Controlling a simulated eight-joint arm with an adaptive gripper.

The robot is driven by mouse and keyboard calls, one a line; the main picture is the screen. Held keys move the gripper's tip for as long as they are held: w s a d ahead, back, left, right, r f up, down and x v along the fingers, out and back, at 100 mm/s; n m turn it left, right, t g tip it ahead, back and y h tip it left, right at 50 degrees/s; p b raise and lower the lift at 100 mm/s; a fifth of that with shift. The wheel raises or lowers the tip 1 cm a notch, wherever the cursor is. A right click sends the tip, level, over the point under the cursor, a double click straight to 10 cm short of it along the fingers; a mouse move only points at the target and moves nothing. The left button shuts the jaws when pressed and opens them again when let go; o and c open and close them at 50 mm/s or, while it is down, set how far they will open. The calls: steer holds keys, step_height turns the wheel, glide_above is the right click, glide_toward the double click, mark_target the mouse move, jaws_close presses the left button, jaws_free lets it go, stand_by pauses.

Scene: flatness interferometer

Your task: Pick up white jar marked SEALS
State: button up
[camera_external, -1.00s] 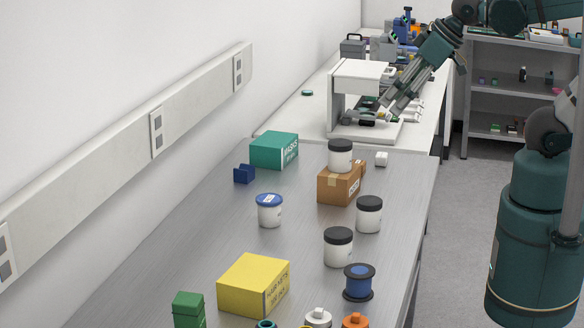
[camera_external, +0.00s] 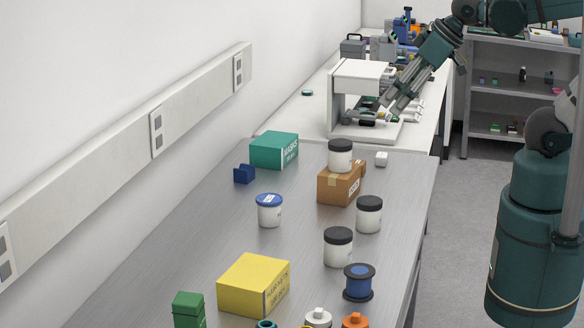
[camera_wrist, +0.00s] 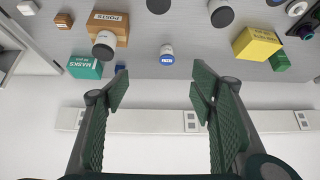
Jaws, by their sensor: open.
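A white jar with a blue lid (camera_external: 269,211) stands upright on the grey table, left of the brown box. It also shows in the wrist view (camera_wrist: 166,49), ahead of the fingers. Its lettering is too small to read surely. Other white jars have black lids: one (camera_external: 340,160) is on the brown box, and two (camera_external: 369,219) (camera_external: 338,252) stand on the table. My gripper (camera_wrist: 160,88) is open and empty in the wrist view, apart from the jars. In the external view it is at the far end, in front of the white instrument.
The brown POSTS box (camera_external: 335,188), teal MASKS box (camera_external: 268,151), small blue block (camera_external: 244,174) and yellow box (camera_external: 240,288) stand around the blue-lidded jar. A blue spool (camera_external: 359,283) is nearer the front right. The white instrument (camera_external: 345,85) stands on the rear bench. The wall is at left.

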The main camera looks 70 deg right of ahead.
steer(key=shift+o, duration=0.5)
steer(key=n+g+b, duration=0.6)
steer(key=n+g, duration=0.1)
steer(key=n, duration=1.1)
glide_above(369, 201)
step_height(369, 201, down, 23)
steer(key=shift+d+f, duration=0.1)
steer(key=shift+f, duration=0.7)
steer(key=shift+f, duration=1.3)
steer(key=shift+f, duration=0.15)
steer(key=shift+s+f+b, duration=0.1)
steer(key=shift+f+b, duration=0.45)
steer(key=shift+f, duration=1.9)
